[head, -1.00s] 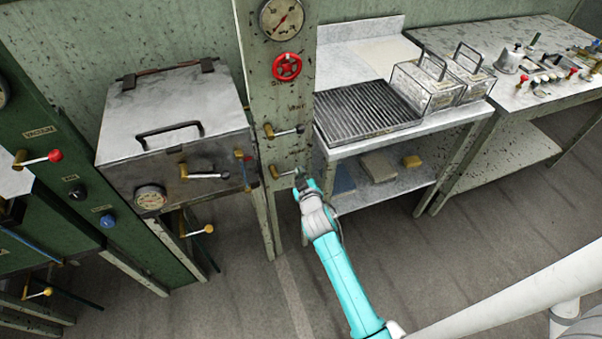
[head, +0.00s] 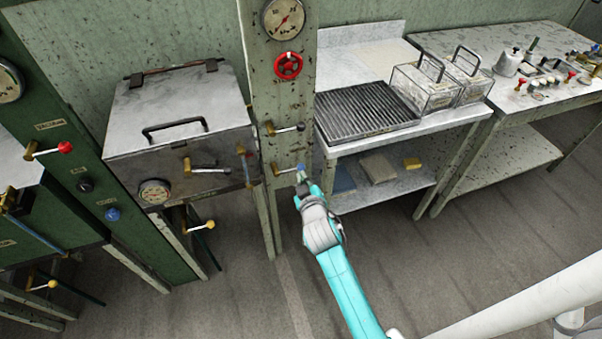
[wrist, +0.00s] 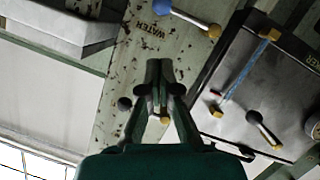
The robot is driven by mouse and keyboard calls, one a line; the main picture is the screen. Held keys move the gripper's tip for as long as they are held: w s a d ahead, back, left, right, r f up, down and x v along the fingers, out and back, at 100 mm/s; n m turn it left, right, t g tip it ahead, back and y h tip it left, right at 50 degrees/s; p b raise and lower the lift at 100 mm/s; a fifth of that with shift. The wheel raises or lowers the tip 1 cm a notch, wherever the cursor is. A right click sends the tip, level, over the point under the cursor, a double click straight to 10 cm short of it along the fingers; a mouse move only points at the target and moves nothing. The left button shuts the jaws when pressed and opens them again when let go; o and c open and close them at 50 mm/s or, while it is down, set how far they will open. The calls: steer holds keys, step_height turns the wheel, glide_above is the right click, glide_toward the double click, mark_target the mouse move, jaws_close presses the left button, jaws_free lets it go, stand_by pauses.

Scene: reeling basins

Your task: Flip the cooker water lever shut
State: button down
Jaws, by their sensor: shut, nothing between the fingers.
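The water lever has a brass pivot and a blue knob (head: 301,167). It sits low on the green post, sticking out nearly level to the right.
A black-knobbed lever (head: 290,128) sits above the water lever, with a red handwheel (head: 288,66) higher up. The lidded cooker (head: 180,150) stands left of the post. A steel table (head: 400,136) with a grate and baskets stands right. Floor in front is clear.

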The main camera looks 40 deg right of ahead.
steer(key=v, duration=0.4)
steer(key=shift+s+r, duration=0.1)
steer(key=shift+s, duration=0.15)
stand_by(0.3)
steer(key=s+a+f+y, duration=0.2)
steer(key=s+a, duration=0.3)
steer(key=s, duration=0.5)
steer(key=s+a+f+y, duration=0.2)
steer(key=s+a, duration=0.3)
steer(key=s, duration=0.6)
steer(key=s+a+r, duration=0.1)
steer(key=s+r, duration=0.2)
steer(key=s, duration=0.3)
steer(key=s+a+r+y, duration=0.1)
steer(key=s+r, duration=0.2)
steer(key=s, duration=0.3)
steer(key=s+a+r+t, duration=0.1)
steer(key=s+r, duration=0.2)
steer(key=s, duration=0.3)
steer(key=shift+s+m+y, duration=0.15)
steer(key=shift+m+y, duration=0.15)
steer(key=shift+y, duration=0.1)
steer(key=shift+r, duration=0.1)
